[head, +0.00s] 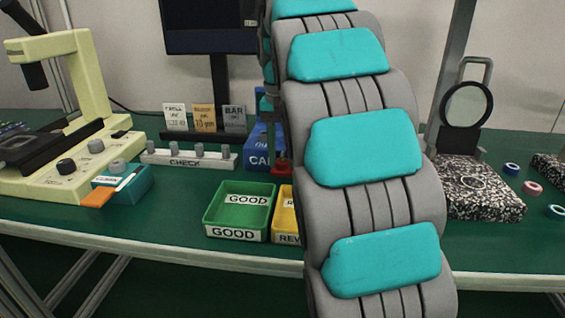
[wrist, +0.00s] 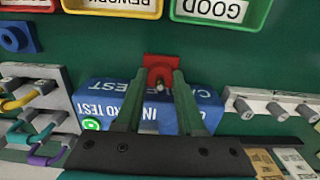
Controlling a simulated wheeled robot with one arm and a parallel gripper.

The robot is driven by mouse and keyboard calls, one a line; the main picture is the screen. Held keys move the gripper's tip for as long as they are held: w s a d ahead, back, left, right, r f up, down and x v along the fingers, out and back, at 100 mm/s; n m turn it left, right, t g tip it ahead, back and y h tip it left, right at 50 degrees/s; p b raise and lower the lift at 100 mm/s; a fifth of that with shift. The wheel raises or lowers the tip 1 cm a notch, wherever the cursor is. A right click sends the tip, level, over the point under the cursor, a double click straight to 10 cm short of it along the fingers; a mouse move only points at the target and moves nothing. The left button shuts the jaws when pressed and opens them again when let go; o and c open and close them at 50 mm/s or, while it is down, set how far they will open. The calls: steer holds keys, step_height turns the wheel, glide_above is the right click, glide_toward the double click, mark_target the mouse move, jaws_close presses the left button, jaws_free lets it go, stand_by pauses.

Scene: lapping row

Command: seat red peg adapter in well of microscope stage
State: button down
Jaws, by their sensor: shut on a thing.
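The red peg adapter (wrist: 160,62) is between the fingertips of my gripper (wrist: 162,76) in the wrist view. My gripper is shut on it above the blue box (wrist: 104,98) with white lettering. A small red part of the adapter (head: 282,168) also shows in the head view beside my arm, which hides most of the gripper. The cream microscope (head: 72,165) stands at the far left in the head view, with its dark stage (head: 42,150) on the base. The adapter is well to the right of it. I cannot make out the well.
The green GOOD bin (head: 239,210) and a yellow bin (head: 284,222) stand near the front edge. The white CHECK rack (head: 190,158) and a blue box with an orange tip (head: 122,186) lie toward the microscope. A speckled block (head: 484,190) stands at right.

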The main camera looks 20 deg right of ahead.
steer(key=shift+f, duration=1.05)
steer(key=shift+f, duration=0.15)
steer(key=c, duration=0.5)
jaws_free()
